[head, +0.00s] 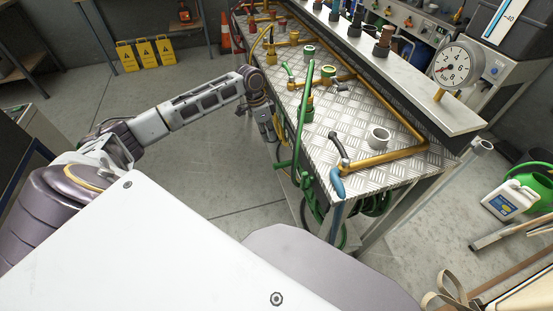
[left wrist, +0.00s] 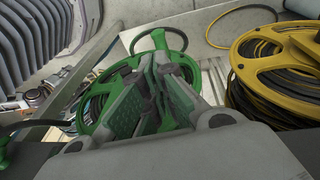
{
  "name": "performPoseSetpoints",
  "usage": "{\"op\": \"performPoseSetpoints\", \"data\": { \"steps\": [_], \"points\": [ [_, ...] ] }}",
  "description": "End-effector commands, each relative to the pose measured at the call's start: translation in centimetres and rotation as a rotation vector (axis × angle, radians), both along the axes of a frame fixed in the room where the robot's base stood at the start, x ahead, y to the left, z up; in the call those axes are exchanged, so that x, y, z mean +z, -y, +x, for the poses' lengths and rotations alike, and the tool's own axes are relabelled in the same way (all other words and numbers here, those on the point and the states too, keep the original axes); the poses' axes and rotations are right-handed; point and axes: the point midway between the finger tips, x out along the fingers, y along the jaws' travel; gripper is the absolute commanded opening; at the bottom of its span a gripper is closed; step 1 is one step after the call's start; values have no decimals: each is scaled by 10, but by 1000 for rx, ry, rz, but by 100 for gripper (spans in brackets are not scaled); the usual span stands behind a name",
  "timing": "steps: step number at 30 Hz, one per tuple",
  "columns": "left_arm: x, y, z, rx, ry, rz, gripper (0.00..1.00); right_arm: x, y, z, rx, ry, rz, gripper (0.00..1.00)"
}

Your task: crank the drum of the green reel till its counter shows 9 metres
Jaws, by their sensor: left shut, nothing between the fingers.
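The green reel (left wrist: 90,112) shows in the left wrist view behind my left fingers, which hide much of its drum. A green upright piece (left wrist: 158,38) stands above the fingertips; I cannot tell whether it is the crank handle. In the head view, green parts of the reel (head: 309,192) show below the left edge of the metal-topped bench. My left gripper (head: 271,136) points down beside that edge. In the left wrist view its fingers (left wrist: 150,88) are shut and empty, overlapping the reel; I cannot tell whether they touch it. No counter reading is legible. My right gripper is not in view.
A yellow reel (left wrist: 282,65) stands close to the right in the left wrist view. The bench (head: 345,100) carries brass pipes (head: 385,157), valves and an upright green hose (head: 304,105). A dial gauge (head: 456,65) stands at the right.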

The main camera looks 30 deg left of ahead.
Motion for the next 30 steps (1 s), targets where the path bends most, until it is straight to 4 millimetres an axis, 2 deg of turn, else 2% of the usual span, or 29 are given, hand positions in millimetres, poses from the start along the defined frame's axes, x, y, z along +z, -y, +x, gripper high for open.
{"op": "performPoseSetpoints", "data": {
  "steps": [8,14,30],
  "points": [
    [-15,4,1,0,-1,-1,0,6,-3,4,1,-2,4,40],
    [-35,8,2,0,-1,-2,0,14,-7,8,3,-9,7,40],
    [-93,22,6,0,0,-1,0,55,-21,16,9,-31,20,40]
  ]
}}
